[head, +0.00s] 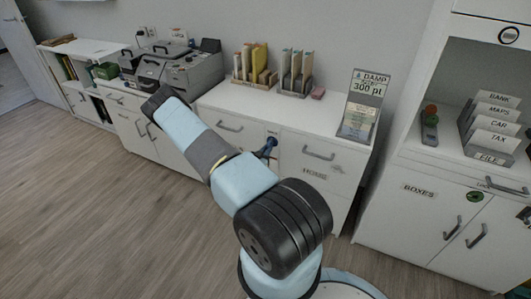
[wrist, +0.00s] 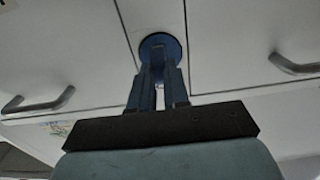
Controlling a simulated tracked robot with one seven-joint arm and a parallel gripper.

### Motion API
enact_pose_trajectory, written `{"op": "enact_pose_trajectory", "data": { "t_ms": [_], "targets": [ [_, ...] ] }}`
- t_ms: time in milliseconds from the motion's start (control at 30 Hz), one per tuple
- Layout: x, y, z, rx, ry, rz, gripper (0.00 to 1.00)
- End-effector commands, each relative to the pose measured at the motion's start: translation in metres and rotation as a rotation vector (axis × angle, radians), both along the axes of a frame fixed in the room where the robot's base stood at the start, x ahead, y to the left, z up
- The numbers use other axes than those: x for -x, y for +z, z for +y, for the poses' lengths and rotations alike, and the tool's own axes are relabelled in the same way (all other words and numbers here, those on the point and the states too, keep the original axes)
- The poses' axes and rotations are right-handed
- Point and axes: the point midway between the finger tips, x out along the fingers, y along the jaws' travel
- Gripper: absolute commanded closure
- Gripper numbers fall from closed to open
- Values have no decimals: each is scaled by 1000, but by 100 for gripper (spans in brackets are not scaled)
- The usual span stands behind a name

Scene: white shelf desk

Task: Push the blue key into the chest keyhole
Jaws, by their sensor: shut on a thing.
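My gripper (wrist: 161,75) is shut on the blue key, with its two fingers pointing at the white chest front. The fingers hide most of the key (wrist: 160,66) in the wrist view. A blue round piece (wrist: 160,40) lies at the fingertips against the chest front, by the seam between panels. I cannot tell how deep the key sits in the keyhole, which is hidden. In the head view my gripper (head: 264,151) is a small dark-blue shape at the front of the chest (head: 240,107), partly behind my arm.
Drawer handles (wrist: 40,101) (wrist: 294,66) stick out on both sides of the gripper. File holders (head: 291,92), a sign stand (head: 361,107) and a grey machine (head: 190,72) stand on the desk top. A white cabinet (head: 430,215) stands at right. The wooden floor at left is clear.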

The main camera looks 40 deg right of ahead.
Motion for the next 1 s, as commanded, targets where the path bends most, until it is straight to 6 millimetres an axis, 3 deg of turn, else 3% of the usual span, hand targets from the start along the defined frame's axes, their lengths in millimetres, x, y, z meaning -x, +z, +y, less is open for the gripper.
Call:
{"op": "enact_pose_trajectory", "data": {
  "t_ms": [267,300,567,867,1000],
  "targets": [
    [-2,0,-5,0,0,0,100],
    [-2,0,-5,0,0,0,80],
    [-2,0,-5,0,0,0,56],
    [-1,0,-3,-1,0,0,55],
    [3,-1,8,-1,0,-1,55]
  ]
}}
